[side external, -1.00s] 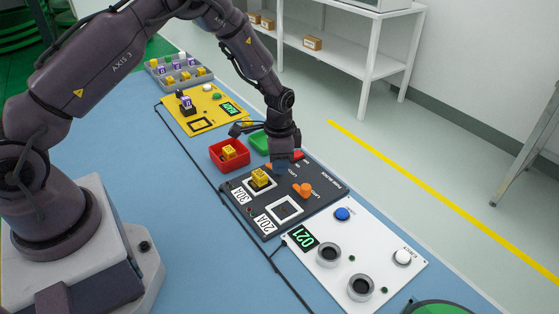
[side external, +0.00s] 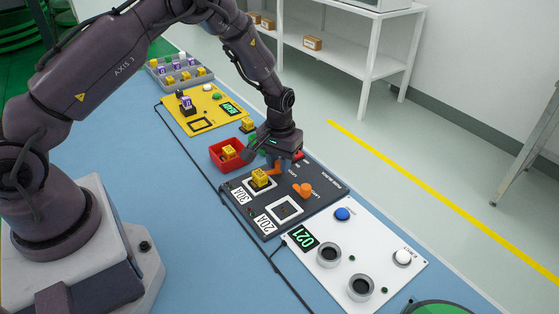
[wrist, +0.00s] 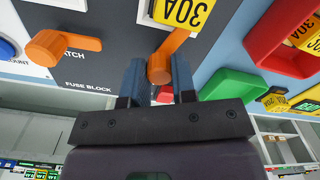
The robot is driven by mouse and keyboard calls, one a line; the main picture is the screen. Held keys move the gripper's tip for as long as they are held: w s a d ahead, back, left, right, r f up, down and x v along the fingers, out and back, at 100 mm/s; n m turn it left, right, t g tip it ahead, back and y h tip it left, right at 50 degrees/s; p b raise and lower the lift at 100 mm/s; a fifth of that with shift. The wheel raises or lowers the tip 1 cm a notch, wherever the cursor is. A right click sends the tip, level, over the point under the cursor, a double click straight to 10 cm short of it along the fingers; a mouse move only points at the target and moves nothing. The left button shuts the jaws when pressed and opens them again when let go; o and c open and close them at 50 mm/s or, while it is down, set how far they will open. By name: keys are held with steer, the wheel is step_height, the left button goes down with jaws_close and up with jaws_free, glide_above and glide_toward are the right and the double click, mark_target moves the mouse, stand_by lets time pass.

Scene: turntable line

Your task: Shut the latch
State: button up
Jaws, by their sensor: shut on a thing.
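The dark fuse block panel (side external: 322,183) lies on the blue table and carries two orange latches. My gripper (side external: 279,165) is low over its far end, shut on the far orange latch (side external: 273,171). In the wrist view this latch (wrist: 160,66) has its round end between my two fingers, and its lever slants up and right toward a yellow 30A fuse (wrist: 184,10). That fuse (side external: 260,178) sits in the 30A socket. The other orange latch (side external: 302,190) is free beside the empty 20A socket; it also shows in the wrist view (wrist: 60,46).
A red bin (side external: 218,162) with a yellow fuse and a partly hidden green bin (wrist: 232,84) stand close to my gripper. A white panel (side external: 320,285) with a blue button lies on the near side. A yellow panel (side external: 212,104) and grey tray (side external: 158,73) are farther back.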

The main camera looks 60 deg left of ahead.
steer(key=shift+n, duration=1.9)
steer(key=o, duration=0.9)
steer(key=shift+o, duration=0.2)
steer(key=shift+r, duration=0.15)
step_height(320, 180, up, 13)
